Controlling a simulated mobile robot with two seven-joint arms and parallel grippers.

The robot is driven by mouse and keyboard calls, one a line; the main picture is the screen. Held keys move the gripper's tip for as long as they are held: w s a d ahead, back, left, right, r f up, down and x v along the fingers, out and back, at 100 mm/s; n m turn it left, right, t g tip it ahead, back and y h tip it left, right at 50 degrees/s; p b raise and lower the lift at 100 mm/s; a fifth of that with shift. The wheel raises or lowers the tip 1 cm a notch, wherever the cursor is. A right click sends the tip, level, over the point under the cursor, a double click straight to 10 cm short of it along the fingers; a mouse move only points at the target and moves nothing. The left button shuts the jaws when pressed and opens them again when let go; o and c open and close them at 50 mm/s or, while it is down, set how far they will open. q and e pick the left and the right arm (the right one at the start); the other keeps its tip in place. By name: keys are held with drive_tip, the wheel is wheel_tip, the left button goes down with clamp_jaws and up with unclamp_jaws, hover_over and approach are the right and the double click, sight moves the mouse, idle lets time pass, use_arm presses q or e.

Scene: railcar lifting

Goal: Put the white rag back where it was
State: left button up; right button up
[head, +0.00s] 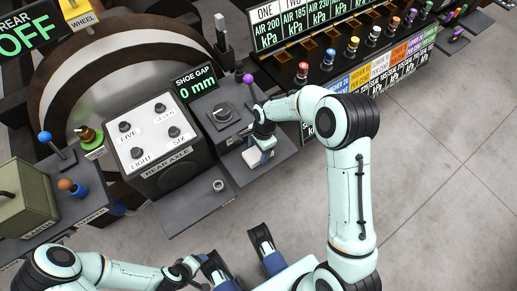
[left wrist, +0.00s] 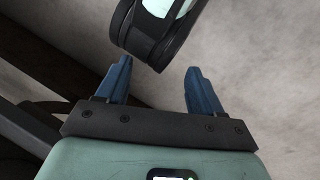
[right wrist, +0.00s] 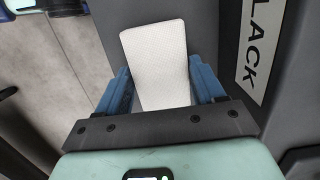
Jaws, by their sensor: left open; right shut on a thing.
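The white rag (right wrist: 155,62) shows in the right wrist view as a pale, flat, rounded block between the blue fingers of my right gripper (right wrist: 165,85), which is shut on it. In the head view the rag (head: 257,157) is a small pale patch at a grey ledge right of the rear axle box. My right gripper (head: 262,147) is over that ledge there, partly hidden by its own wrist. Whether the rag touches the ledge I cannot tell. My left gripper (left wrist: 155,85) is open and empty, with bare floor behind it; in the head view it is low in the middle.
The rear axle box (head: 156,139) with several knobs stands left of the rag. A shoe gap display (head: 196,86) and a dark knob (head: 222,112) are behind it. A rack of coloured levers (head: 350,50) runs along the back right. Grey floor (head: 440,150) at right is clear.

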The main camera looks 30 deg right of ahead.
drive_tip(key=shift+f, duration=0.2)
drive_tip(key=o, duration=1)
use_arm(q)
drive_tip(key=shift+w+f, duration=0.1)
drive_tip(key=s+d+r+g+p, duration=0.1)
drive_tip(key=s+d+r+p, duration=0.1)
drive_tip(key=s+r, duration=0.1)
drive_tip(key=shift+s+r+g+h+p, duration=0.3)
drive_tip(key=shift+s+p, duration=0.1)
drive_tip(key=shift+s, duration=0.35)
use_arm(e)
wheel_tip(320, 180, up, 12)
drive_tip(key=d, duration=0.1)
drive_tip(key=shift+d+r, duration=0.15)
drive_tip(key=shift+d, duration=0.25)
drive_tip(key=shift+w, duration=0.1)
